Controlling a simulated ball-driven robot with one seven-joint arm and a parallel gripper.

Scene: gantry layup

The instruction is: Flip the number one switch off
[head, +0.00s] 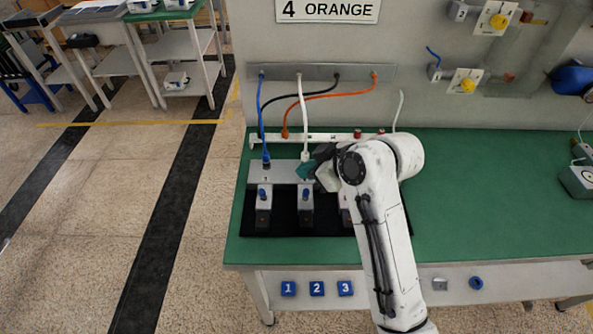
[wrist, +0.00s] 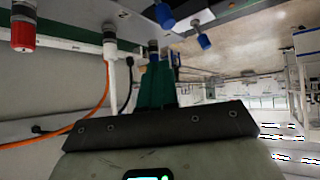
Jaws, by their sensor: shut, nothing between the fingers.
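A row of grey switch boxes stands on a black mat on the green bench. The left box has a blue toggle (head: 264,193), and the middle box has another blue toggle (head: 306,193). The third box is mostly hidden behind my arm. Blue number tiles 1 (head: 288,288), 2 (head: 317,288) and 3 (head: 345,288) are on the bench front. My gripper (head: 306,171) has green fingers, shut and empty, just behind the middle toggle. In the wrist view the shut fingers (wrist: 156,84) point toward the bar; two blue toggles (wrist: 204,41) show above. Toggle positions are unclear.
A blue cable (head: 262,120), a white cable (head: 303,115) and an orange cable (head: 330,97) hang from the wall strip behind the boxes. The blue and white ones run down close to my gripper. The green bench top (head: 490,190) right of my arm is largely clear.

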